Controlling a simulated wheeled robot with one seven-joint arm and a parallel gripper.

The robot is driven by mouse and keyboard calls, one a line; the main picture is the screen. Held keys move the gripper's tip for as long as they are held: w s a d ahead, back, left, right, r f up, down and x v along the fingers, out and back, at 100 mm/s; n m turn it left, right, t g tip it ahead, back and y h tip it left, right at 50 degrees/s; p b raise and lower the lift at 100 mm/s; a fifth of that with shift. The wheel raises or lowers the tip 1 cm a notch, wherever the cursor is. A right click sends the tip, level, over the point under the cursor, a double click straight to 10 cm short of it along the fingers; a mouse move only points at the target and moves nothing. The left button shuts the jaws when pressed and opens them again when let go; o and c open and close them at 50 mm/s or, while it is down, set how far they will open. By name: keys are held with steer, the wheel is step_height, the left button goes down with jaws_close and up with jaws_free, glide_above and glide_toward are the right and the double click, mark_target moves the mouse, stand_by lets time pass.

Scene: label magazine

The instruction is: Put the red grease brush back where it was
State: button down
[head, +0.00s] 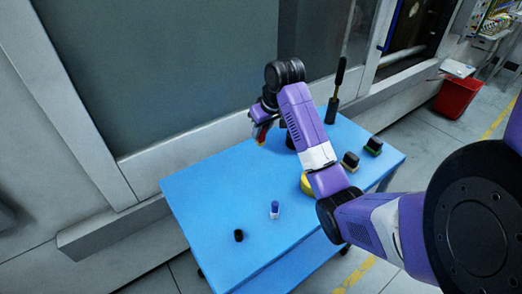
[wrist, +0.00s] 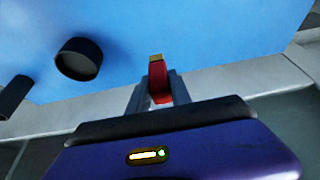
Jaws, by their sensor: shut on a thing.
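My gripper (wrist: 156,92) is shut on the red grease brush (wrist: 158,80), which shows between its fingers in the wrist view with a yellowish end pointing away. In the head view, the red brush (head: 261,132) hangs below my gripper (head: 264,118) over the far left edge of the blue table (head: 220,190). I cannot tell whether the brush touches the table top. My arm hides part of the table's middle.
A dark round cup (wrist: 79,60) stands near the brush. A tall black-handled tool (head: 337,88) stands at the back. Two dark blocks (head: 350,161) (head: 373,146), a yellow round thing (head: 306,184), a blue-capped bottle (head: 274,209) and a small black cylinder (head: 238,235) are on the table. The left front is mostly clear.

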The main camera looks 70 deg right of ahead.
mark_target(263, 143)
steer(key=shift+f, duration=3.65)
steer(key=c, duration=1.2)
jaws_free()
steer(key=shift+o, duration=0.2)
steer(key=p+v, duration=0.1)
steer(key=v, duration=1.1)
steer(key=shift+p, duration=0.35)
steer(key=shift+w, duration=0.1)
